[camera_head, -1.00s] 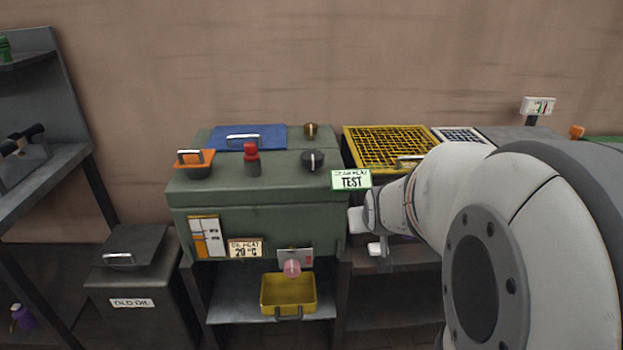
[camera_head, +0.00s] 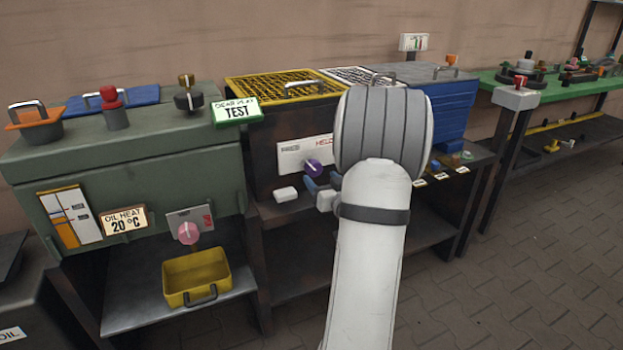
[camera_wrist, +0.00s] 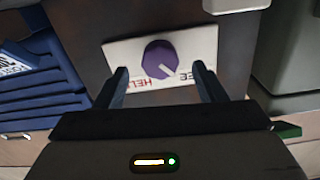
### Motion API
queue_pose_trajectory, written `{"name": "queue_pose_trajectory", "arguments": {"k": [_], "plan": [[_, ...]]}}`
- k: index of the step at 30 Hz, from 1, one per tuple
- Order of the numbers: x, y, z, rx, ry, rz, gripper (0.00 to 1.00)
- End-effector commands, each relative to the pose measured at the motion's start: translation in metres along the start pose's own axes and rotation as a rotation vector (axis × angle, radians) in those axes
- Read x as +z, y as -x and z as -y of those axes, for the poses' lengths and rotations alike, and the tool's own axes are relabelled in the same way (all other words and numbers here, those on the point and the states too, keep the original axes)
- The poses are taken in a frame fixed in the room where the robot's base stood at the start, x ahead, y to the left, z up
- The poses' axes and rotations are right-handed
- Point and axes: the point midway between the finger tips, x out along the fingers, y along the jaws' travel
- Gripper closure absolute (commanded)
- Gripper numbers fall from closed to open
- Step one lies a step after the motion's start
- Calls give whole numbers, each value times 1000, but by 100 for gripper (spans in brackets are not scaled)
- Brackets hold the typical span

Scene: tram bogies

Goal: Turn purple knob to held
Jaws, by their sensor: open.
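The purple knob (camera_head: 313,168) sits on a white plate (camera_head: 290,156) lettered FREE at left and HELD at right, on the front of the dark cabinet. The wrist view shows the knob (camera_wrist: 160,59) upside down, with HELD at left and FREE at right. Its white pointer mark slants towards FREE. My gripper (camera_wrist: 160,72) is open, one dark finger either side of the knob in that view. I see no contact; the fingertips look short of it. In the head view my gripper (camera_head: 309,187) is just below the knob, partly hidden by my wrist.
The green oil tank (camera_head: 150,172) with a pink knob (camera_head: 188,233) and a yellow tray (camera_head: 197,279) stands at left. A yellow grate (camera_head: 285,86) tops the dark cabinet. Paved floor at lower right looks clear.

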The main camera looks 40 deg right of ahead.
Motion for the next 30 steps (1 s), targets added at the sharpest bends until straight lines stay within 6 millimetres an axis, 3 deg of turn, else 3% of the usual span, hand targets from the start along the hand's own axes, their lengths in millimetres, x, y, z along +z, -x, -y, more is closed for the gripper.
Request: {"name": "queue_pose_trajectory", "arguments": {"k": [9, 21, 30], "plan": [[1, -47, 0, 0, 0, 0, 36], [0, -55, 0, 2, -1, 1, 37], [0, -55, -1, 3, -1, 1, 61]]}}
